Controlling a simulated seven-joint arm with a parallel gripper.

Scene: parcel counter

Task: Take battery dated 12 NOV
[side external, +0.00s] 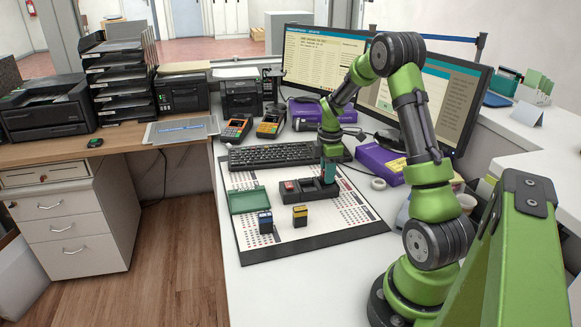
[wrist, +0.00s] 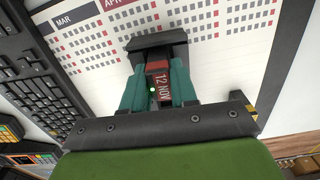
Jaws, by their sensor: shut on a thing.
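In the wrist view, a dark battery (wrist: 161,84) with a red label reading 12 NOV is between the teal fingers of my gripper (wrist: 160,92). The fingers are shut on it. Just beyond it is the end of a black dock (wrist: 152,41). In the side view, my gripper (side external: 328,172) points down at the right end of the black dock (side external: 307,193). The held battery is mostly hidden there; I cannot tell whether it is still seated in the dock. A red-topped battery (side external: 290,186) sits at the dock's left end.
A blue battery (side external: 265,222) and a yellow-topped battery (side external: 300,216) stand in front of the dock on the calendar mat (side external: 340,228). A green tray (side external: 249,200) lies left of the dock. The keyboard (side external: 275,155) is behind, and a purple box (side external: 381,163) is to the right.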

